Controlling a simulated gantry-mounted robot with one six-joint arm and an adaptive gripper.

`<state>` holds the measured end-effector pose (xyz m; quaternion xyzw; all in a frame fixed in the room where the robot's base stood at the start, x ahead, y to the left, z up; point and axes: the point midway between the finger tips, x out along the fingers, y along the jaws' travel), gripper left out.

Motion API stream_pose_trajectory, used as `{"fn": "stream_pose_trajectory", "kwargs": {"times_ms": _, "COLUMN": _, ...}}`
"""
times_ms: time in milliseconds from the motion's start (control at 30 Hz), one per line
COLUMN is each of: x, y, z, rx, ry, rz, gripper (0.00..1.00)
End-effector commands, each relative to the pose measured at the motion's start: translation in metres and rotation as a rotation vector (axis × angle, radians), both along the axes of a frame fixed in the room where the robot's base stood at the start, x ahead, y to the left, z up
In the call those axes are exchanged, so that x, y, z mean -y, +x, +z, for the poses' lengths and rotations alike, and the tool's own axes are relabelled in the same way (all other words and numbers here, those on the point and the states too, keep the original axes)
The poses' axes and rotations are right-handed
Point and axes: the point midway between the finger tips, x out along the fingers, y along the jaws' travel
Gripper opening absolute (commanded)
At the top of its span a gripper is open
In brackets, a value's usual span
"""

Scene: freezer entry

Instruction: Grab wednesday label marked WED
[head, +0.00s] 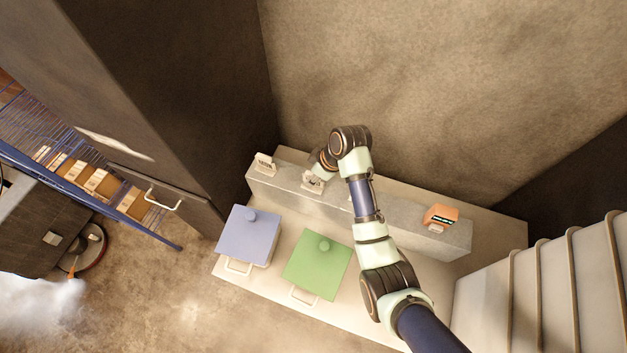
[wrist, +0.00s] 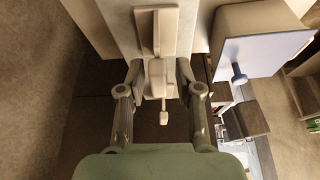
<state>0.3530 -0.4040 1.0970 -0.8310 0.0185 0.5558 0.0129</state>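Small pale label pieces stand on a long grey ledge (head: 400,225) in the head view. One label piece (head: 264,163) is at the ledge's left end, and another pale piece (head: 311,182) is just right of it, below my gripper. The print on them is too small to read, so I cannot tell which is marked WED. In the wrist view, my gripper (wrist: 160,78) is open, with one finger on each side of a beige piece with a small knob (wrist: 157,72). Gaps show between the fingers and this piece. My wrist partly hides the ledge in the head view.
A blue-lidded box (head: 247,235) and a green-lidded box (head: 318,268) stand in front of the ledge. An orange device (head: 440,216) sits at its right end. A dark column (head: 140,80) rises at left, and a wall (head: 450,90) stands behind.

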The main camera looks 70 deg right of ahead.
Motion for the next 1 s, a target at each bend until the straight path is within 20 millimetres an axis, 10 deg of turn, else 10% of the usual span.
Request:
{"fn": "stream_pose_trajectory", "kwargs": {"times_ms": 400, "x": 0.001, "y": 0.011, "z": -0.026, "rx": 0.001, "ry": -0.001, "rz": 0.001, "gripper": 0.34}}
{"fn": "stream_pose_trajectory", "kwargs": {"times_ms": 600, "x": 0.001, "y": 0.011, "z": -0.026, "rx": 0.001, "ry": -0.001, "rz": 0.001, "gripper": 0.01}}
{"fn": "stream_pose_trajectory", "kwargs": {"times_ms": 1000, "x": 0.001, "y": 0.011, "z": -0.022, "rx": 0.001, "ry": -0.002, "rz": 0.0, "gripper": 0.0}}
